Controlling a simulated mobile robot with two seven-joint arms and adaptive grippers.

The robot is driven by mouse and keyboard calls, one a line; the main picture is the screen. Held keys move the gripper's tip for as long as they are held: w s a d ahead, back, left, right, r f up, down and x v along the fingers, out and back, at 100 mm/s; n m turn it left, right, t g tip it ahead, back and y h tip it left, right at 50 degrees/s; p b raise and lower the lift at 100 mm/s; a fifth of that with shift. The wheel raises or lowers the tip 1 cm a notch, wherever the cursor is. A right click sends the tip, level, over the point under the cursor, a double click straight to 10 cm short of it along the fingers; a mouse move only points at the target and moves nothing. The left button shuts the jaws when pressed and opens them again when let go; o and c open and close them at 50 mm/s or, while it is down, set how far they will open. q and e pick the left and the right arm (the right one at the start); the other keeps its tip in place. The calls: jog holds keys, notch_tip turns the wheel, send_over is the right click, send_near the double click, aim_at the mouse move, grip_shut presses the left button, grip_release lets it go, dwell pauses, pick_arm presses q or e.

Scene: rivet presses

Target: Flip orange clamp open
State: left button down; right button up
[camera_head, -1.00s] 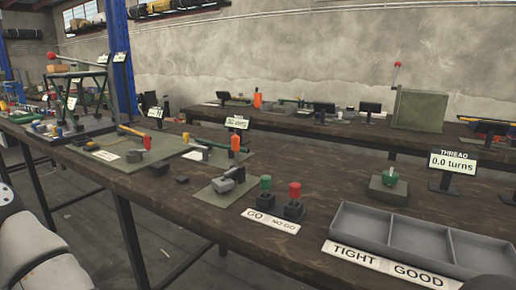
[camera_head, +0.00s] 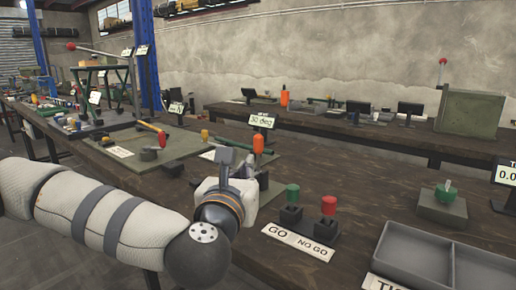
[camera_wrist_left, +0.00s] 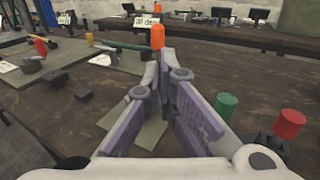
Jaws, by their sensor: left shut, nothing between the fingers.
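The orange clamp handle (camera_head: 258,144) stands upright near the middle of the head view, on a bench plate beside a small angle display (camera_head: 262,121). In the left wrist view the orange handle (camera_wrist_left: 158,36) is upright just beyond the fingertips. My left gripper (camera_head: 238,158) is over the bench, in front of the handle. In the left wrist view its fingers (camera_wrist_left: 165,62) converge at the tips, with nothing held. The tips overlap the lower handle in the picture; I cannot tell whether they touch it. The clamp's base is mostly hidden. My right gripper is not in view.
A green-topped gauge (camera_head: 292,193) and a red-topped gauge (camera_head: 328,205) stand close right of my left gripper, behind a GO / NO GO label (camera_head: 298,243). A grey tray (camera_head: 408,255) is at lower right. Fixtures crowd the bench to the left.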

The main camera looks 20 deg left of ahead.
aim_at(259, 143)
pick_arm(q)
jog(key=w, duration=0.4)
jog(key=w+a, duration=0.1)
jog(key=w, duration=0.8)
jog(key=shift+a+f, duration=0.1)
jog(key=shift+a, duration=0.2)
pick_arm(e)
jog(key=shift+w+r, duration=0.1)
